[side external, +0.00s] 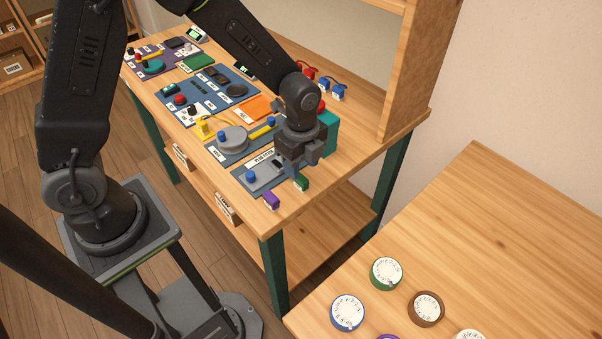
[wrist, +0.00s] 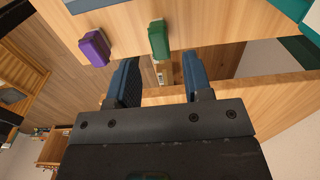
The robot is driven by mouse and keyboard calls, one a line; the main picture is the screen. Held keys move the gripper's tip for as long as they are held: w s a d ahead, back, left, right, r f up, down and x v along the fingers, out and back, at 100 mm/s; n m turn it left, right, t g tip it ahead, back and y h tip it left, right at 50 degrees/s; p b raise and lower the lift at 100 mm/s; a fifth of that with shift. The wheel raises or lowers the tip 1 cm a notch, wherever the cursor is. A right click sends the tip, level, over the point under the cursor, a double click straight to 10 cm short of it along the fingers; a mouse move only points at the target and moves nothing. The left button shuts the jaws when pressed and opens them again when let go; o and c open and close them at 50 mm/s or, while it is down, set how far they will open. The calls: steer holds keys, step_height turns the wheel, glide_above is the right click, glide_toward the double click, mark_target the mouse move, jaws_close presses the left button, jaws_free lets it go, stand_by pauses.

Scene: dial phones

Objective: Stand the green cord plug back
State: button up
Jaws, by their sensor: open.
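The green cord plug (side external: 301,184) is a small block at the right front edge of the wooden workbench. It also shows in the wrist view (wrist: 158,40), beyond the fingertips and roughly in line with the gap between them. A purple plug (side external: 271,200) sits to its left along the same edge and also shows in the wrist view (wrist: 95,48). My gripper (side external: 302,160) is above the bench edge close to the green plug, with its fingers apart and empty in the wrist view (wrist: 162,80). I cannot tell whether the green plug is lying or tilted.
A grey-blue device on a labelled mat (side external: 240,182) lies left of my gripper. A teal box (side external: 330,130) stands just behind it. Blue and red plugs (side external: 332,88) sit by the upright wooden panel (side external: 400,75). A second table (side external: 500,230) with round dials is at the right.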

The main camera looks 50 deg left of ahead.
mark_target(301, 177)
steer(key=s+a+r+n+t, duration=0.1)
steer(key=s+a+r+n, duration=0.2)
steer(key=r, duration=0.6)
steer(key=s+a+r+n+t, duration=0.1)
steer(key=s+r+n+t, duration=0.1)
steer(key=s+r+n, duration=0.45)
steer(key=s+a+r+n+t, duration=0.2)
steer(key=s+r+n, duration=0.4)
steer(key=n, duration=0.2)
steer(key=shift+s+a+t, duration=0.2)
steer(key=shift+s+t, duration=0.1)
steer(key=shift+n, duration=0.25)
